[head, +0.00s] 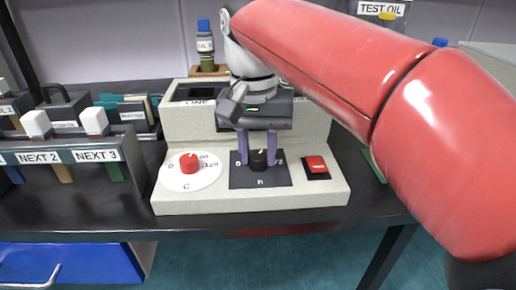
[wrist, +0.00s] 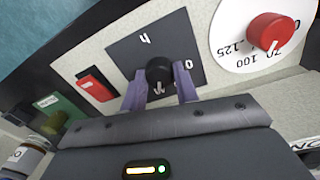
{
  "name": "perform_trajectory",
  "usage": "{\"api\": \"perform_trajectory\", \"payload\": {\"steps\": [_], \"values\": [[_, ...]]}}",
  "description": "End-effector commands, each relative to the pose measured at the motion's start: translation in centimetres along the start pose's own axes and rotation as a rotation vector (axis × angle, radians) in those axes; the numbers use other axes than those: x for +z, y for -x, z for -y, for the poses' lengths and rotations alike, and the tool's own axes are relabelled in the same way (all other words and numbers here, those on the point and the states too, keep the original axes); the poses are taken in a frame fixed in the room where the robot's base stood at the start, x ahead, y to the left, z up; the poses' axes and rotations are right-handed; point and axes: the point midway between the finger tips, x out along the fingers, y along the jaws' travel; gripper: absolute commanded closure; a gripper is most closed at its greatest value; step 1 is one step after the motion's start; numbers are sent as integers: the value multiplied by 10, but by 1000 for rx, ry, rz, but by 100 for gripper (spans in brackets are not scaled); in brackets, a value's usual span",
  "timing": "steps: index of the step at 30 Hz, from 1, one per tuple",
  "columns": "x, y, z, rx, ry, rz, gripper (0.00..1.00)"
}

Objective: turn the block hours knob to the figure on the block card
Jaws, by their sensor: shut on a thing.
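The black block hours knob (head: 259,160) sits on a dark square plate (head: 240,182) marked 0 on the left, 12 on the right and h below. My gripper (head: 258,157) reaches down over it with one purple finger on each side, shut on the knob. In the wrist view the knob (wrist: 159,72) lies between the fingertips (wrist: 161,84), its white pointer towards my gripper, which is up and away from the h. One finger partly covers the plate's markings. I cannot make out a block card with a readable figure.
Left of the plate, a red knob (head: 189,162) sits on a white dial (head: 206,181); right of it is a red rocker switch (head: 316,164). A rack labelled NEXT 2 and NEXT 3 (head: 88,156) stands left of the machine. A blue-capped bottle (head: 204,45) stands behind.

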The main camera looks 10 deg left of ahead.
Motion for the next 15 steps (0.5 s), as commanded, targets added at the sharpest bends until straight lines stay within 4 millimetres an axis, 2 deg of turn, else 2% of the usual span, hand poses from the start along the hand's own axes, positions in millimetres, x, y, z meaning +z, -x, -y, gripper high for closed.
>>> {"api": "perform_trajectory", "payload": {"steps": [11,12,15], "values": [[0,0,0,-1,-4,-1,93],[0,0,0,-1,-4,-1,68],[0,0,0,-1,-4,-1,54]]}}
